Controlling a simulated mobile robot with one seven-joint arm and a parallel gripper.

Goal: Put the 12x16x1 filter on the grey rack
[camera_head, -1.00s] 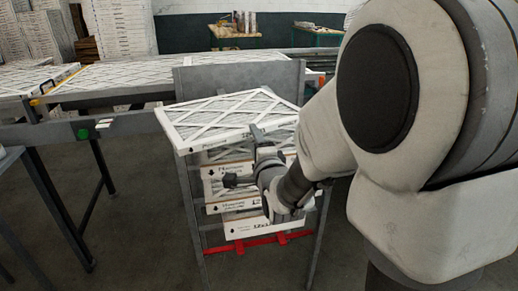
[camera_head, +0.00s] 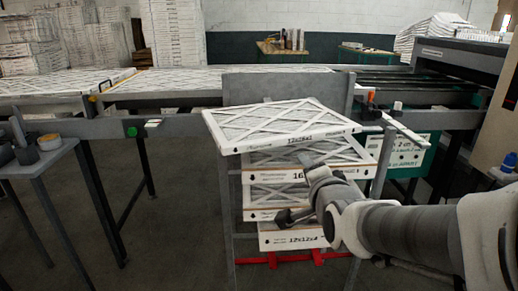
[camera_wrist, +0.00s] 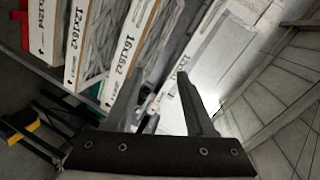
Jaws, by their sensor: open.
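Several white boxed filters are stacked in a grey-framed rack with red supports at its foot (camera_head: 272,260). The top filter (camera_head: 290,122) lies tilted, and its label looks like 12x16 with an unclear last digit. Below it are one marked 16 (camera_head: 290,177) and a lowest one that looks like 12x12 (camera_head: 290,238). My gripper (camera_wrist: 155,85) is open at the front of the stack. In the wrist view, a labelled filter edge (camera_wrist: 193,52) lies beyond the fingertips. I cannot tell if they touch it.
A grey conveyor frame (camera_head: 190,124) with more filters runs behind. A grey side table (camera_head: 45,160) stands at left. A green sign (camera_head: 400,152) hangs at right. The floor between the table and the stack is clear.

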